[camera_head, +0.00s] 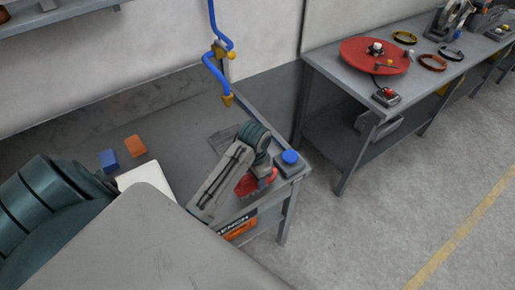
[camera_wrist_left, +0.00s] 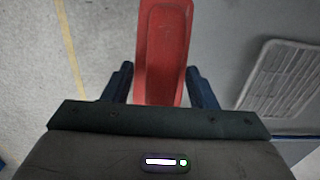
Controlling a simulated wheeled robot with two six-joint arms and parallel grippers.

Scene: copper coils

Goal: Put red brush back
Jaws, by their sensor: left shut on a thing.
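The red brush (camera_head: 246,186) is at the front right part of the near bench, partly hidden behind my left arm in the head view. My left gripper (camera_head: 262,172) is over it. In the left wrist view, the brush's long red body (camera_wrist_left: 164,45) runs between the two dark fingers of my left gripper (camera_wrist_left: 162,80), which is shut on it. The bristles are not visible, and I cannot tell whether the brush touches the bench. My right gripper is not in view.
A blue-button box (camera_head: 290,162) stands at the bench's right corner, close to the gripper. Blue (camera_head: 109,160) and orange (camera_head: 134,146) blocks lie at the left. A slotted grille (camera_wrist_left: 285,82) is beside the brush. Another bench (camera_head: 340,62) carries a red disc.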

